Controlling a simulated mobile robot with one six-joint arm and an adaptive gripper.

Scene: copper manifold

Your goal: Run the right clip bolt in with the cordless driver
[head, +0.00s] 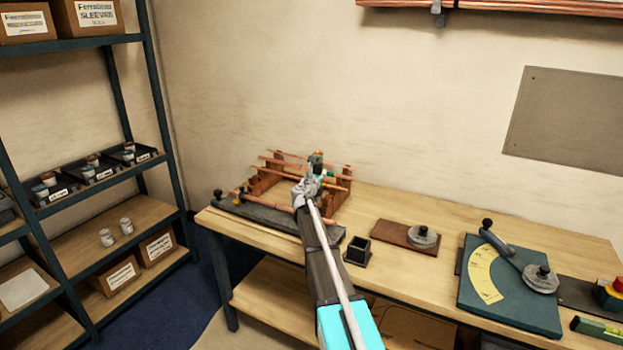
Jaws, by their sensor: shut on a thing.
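My gripper (310,182) is at the end of my outstretched arm, over the right part of the copper manifold. It is shut on the cordless driver (316,158), a small green and dark tool that shows just beyond the fingers. The manifold's copper pipes (278,164) lie across brown wooden supports (335,199) at the back left of the bench. The right clip and its bolt are too small or hidden behind my gripper to make out. I cannot tell whether the driver touches a bolt.
A grey bar (262,222) lies in front of the manifold. A dark open square holder (357,250) stands right of my arm. A brown board with a round weight (423,237) and a teal bending plate (510,305) are further right. Shelves (95,190) stand left.

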